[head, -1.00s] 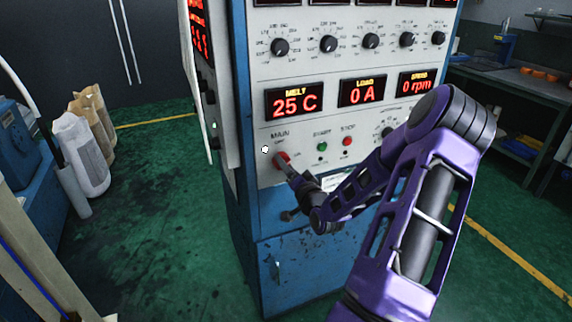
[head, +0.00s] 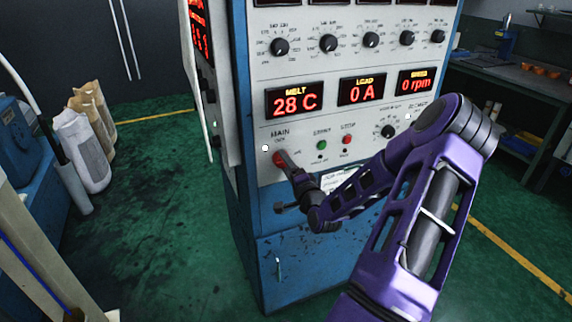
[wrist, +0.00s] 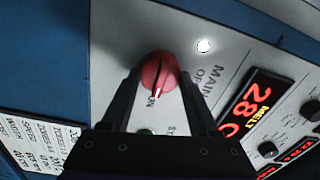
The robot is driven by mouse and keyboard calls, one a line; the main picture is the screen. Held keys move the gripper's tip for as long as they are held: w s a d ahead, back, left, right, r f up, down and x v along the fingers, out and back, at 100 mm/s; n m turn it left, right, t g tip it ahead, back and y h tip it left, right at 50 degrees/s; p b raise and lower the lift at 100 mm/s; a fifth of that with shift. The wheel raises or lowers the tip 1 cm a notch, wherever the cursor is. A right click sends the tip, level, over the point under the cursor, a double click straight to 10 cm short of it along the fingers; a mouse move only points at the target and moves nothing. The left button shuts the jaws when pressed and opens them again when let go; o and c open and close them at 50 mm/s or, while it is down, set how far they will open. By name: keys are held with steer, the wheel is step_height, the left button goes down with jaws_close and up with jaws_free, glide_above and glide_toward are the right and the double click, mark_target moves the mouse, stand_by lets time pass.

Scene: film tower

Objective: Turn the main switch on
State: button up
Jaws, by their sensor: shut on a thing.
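The main switch (head: 279,158) is a round red knob at the lower left of the white control panel (head: 262,110), under the word MAIN. In the wrist view the red knob (wrist: 159,68) sits between my fingertips, and its white pointer mark lies beside the word ON. My gripper (wrist: 158,84) is shut on the knob, one dark finger on each side; it also shows in the head view (head: 287,163). A white lamp (wrist: 204,46) glows beside the knob. The fingers hide part of the knob's lower edge.
The MELT display (head: 294,102) reads 28 C; LOAD reads 0 A and SPEED 0 rpm. Green (head: 322,145) and red (head: 346,140) buttons are right of the switch. Black dials sit above. Sacks (head: 80,150) stand left; green floor is open between.

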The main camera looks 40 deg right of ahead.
steer(key=o, duration=1.4)
steer(key=v, duration=1.7)
steer(key=shift+s+f, duration=0.1)
steer(key=shift+s, duration=0.15)
steer(key=shift+w, duration=0.1)
